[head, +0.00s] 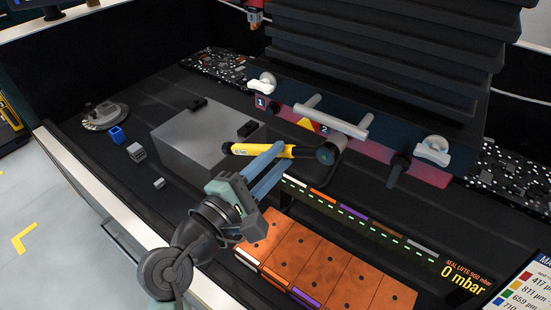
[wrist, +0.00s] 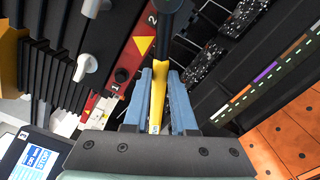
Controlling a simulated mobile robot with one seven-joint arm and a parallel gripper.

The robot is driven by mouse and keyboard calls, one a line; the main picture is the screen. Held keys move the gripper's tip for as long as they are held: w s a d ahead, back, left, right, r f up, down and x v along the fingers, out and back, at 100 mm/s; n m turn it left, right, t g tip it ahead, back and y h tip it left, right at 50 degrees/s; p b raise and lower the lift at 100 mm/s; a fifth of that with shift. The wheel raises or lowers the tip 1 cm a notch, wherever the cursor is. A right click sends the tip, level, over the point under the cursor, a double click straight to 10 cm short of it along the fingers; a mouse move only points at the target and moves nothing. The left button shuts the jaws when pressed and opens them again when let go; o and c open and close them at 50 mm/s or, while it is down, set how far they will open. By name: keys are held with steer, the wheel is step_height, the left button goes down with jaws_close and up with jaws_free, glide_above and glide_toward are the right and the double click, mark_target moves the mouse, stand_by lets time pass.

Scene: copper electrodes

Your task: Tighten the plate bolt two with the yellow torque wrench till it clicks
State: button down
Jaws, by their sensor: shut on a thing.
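The yellow torque wrench (head: 243,150) is held level in my gripper (head: 280,158), whose blue fingers close around its handle. Its dark round head (head: 325,153) points right, in front of the red panel strip near the label 2 (head: 324,128). In the wrist view the yellow handle (wrist: 158,92) lies between my fingers (wrist: 160,74), and the dark head end (wrist: 176,18) runs up beside the label 2 (wrist: 152,18). I cannot make out plate bolt two; I cannot tell whether the head is on it. A black knob (head: 275,106) sits by the label 1 (head: 261,102).
A grey block (head: 190,140) stands left of the wrench. A grey bar handle (head: 335,117) and white clamps (head: 432,150) stick out near the panel. A dark handle (head: 398,167) hangs at right. Copper plates (head: 330,265) lie in front. A display (head: 465,275) reads 0 mbar.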

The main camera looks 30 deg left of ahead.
steer(key=shift+s+r+n+y+p, duration=0.2)
steer(key=shift+n+y+p, duration=0.2)
steer(key=shift+y+p, duration=0.25)
steer(key=shift+d+f, duration=0.1)
steer(key=shift+d+f+n+p, duration=0.15)
steer(key=shift+f+n+p, duration=0.1)
steer(key=shift+n+p, duration=0.2)
steer(key=shift+s+m+h, duration=0.15)
steer(key=shift+m+h, duration=0.1)
steer(key=shift+h, duration=0.1)
steer(key=shift+s, duration=0.65)
stand_by(0.6)
steer(key=shift+s+b, duration=0.3)
steer(key=shift+s, duration=2.15)
